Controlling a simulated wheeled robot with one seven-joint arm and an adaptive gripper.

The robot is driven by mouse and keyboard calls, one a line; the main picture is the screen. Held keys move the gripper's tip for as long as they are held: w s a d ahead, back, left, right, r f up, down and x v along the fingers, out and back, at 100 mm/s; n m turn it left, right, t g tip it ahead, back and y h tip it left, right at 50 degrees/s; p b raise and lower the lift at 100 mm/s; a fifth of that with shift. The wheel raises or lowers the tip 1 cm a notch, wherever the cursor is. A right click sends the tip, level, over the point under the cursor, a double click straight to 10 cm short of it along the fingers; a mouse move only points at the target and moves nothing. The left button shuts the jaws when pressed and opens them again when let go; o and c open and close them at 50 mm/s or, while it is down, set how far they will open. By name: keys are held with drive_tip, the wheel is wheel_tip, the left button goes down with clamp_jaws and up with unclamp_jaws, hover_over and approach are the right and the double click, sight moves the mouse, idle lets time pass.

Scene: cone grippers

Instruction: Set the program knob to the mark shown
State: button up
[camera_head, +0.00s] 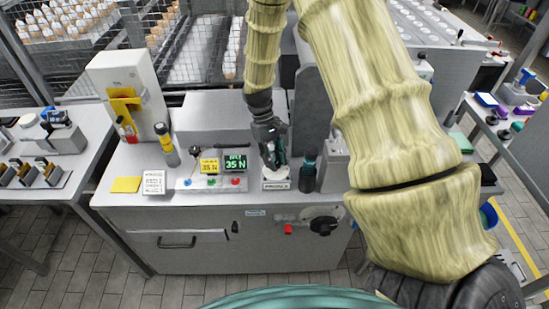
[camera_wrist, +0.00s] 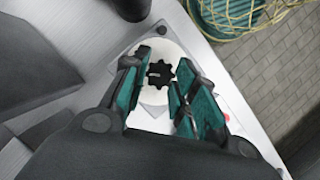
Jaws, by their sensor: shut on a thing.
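The program knob (camera_wrist: 160,75) is black and lobed, at the middle of a round white dial (camera_wrist: 149,50), in the wrist view. My gripper (camera_wrist: 165,72) has its teal fingers on opposite sides of the knob and is shut on it. In the head view my gripper (camera_head: 272,158) points down over the plate (camera_head: 277,184) at the front of the machine top, and hides the knob. A yellow sign (camera_head: 209,167) and a dark display with green text (camera_head: 236,162) both read 35 N. The dial's marks and the knob's pointing are too small to read.
Left are coloured buttons (camera_head: 211,182), a black lever (camera_head: 195,150), a yellow-banded cylinder (camera_head: 168,147), a yellow pad (camera_head: 126,185) and a white card (camera_head: 154,182). Another black knob (camera_head: 323,226) is on the front panel.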

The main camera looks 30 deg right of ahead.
drive_tip(key=shift+w+r, duration=0.1)
drive_tip(key=o, duration=1)
drive_tip(key=v, duration=1.2)
drive_tip(key=shift+d, duration=0.1)
